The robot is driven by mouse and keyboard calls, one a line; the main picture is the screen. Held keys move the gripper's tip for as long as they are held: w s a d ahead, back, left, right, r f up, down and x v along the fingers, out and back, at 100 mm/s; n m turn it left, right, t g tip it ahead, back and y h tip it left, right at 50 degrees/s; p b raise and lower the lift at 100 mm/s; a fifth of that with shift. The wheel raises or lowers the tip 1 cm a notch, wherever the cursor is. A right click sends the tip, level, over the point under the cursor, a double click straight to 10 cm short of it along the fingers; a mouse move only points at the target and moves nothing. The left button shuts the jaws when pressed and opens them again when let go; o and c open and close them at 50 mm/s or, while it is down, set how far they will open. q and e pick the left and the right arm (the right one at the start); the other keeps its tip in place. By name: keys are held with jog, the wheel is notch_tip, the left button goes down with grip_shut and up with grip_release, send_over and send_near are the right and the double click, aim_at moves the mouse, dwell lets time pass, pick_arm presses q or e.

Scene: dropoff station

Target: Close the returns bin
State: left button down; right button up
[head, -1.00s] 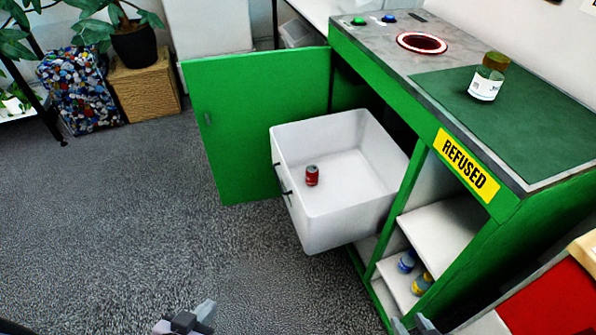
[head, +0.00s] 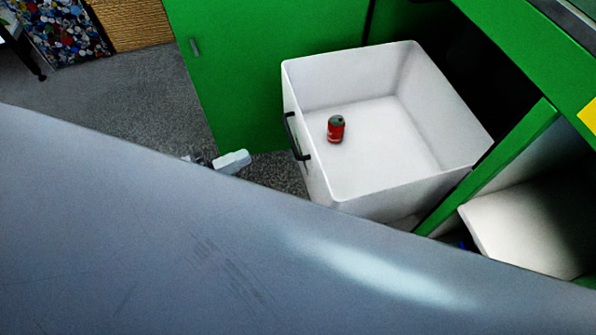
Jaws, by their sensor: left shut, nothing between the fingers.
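The returns bin (head: 368,184) is a white, open-topped drawer pulled out of the green cabinet. It has a dark handle (head: 297,137) on its left front face. A small red can (head: 336,129) stands inside on the bin floor. My left gripper (head: 238,161) is shut and empty, left of the bin and apart from the handle. Most of it is hidden behind a large grey part of my own body. My right gripper is not in view.
The green cabinet door (head: 240,75) stands open behind the bin. A white shelf (head: 530,222) of the cabinet is at the right. Carpet (head: 130,105) is free at the left. The near floor is hidden by my body.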

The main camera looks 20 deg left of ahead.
pick_arm(q)
notch_tip(320, 180, down, 2)
jog(key=m+g+h+b, duration=0.1)
jog(key=m+g+h, duration=0.1)
jog(key=m, duration=0.1)
jog(key=m+g+b, duration=0.1)
jog(key=m+b, duration=0.1)
send_near(313, 152)
jog(key=shift+h, duration=0.4)
jog(key=x, duration=0.5)
jog(key=shift+w, duration=0.2)
jog(key=shift+w+d+f, duration=0.1)
jog(key=shift+w+d, duration=0.3)
jog(key=shift+d, duration=0.15)
jog(key=shift+w+d, duration=0.1)
jog(key=shift+d, duration=0.05)
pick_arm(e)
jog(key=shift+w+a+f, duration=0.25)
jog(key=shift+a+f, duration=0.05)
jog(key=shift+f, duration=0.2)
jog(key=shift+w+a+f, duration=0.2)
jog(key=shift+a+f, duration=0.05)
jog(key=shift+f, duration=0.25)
